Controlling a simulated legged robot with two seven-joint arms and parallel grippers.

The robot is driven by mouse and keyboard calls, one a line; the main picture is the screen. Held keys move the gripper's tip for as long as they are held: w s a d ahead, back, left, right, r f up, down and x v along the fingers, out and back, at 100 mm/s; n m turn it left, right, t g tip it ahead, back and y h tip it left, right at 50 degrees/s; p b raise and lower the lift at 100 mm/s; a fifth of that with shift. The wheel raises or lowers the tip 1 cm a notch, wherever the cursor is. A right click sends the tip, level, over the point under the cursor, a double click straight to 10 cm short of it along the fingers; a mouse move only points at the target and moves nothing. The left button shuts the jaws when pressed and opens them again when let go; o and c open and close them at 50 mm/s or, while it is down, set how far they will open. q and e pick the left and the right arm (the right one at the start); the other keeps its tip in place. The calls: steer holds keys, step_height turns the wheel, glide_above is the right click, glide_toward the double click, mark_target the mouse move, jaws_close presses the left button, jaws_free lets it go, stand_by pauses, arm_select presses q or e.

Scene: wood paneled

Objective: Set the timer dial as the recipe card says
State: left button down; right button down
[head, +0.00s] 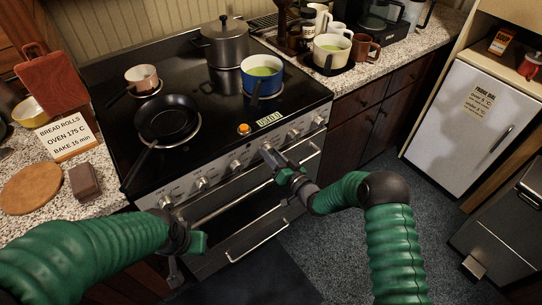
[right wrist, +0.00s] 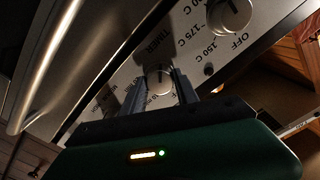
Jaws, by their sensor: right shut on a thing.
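The recipe card (head: 62,137) stands on the left counter and reads BREAD ROLLS, OVEN 175 C, BAKE 15 min. My right gripper (head: 270,153) reaches the stove's front panel and is shut on the timer dial. In the right wrist view the timer dial (right wrist: 158,80) sits between the two fingers, beside the word TIMER; several of its minute marks are covered or too small to read. A temperature dial (right wrist: 229,15), marked OFF, 150 C and 175 C, is beside it. My left gripper (head: 187,241) hangs before the stove's left front, away from the dials; its jaws are unclear.
The oven handle (head: 235,203) runs below the panel. A black pan (head: 167,118), blue pot (head: 262,76) and grey pot (head: 226,44) stand on the stove.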

steer(key=m, duration=0.3)
steer(key=m+b, duration=0.1)
steer(key=shift+w+d+r+m, duration=0.2)
steer(key=shift+w+r+m, duration=0.05)
steer(key=shift+m, duration=0.05)
steer(key=shift+m+b, duration=0.5)
steer(key=shift+m, duration=1.4)
steer(key=c, duration=1.3)
jaws_free()
steer(key=o, duration=0.4)
steer(key=shift+f, duration=0.25)
steer(key=shift+a, duration=0.1)
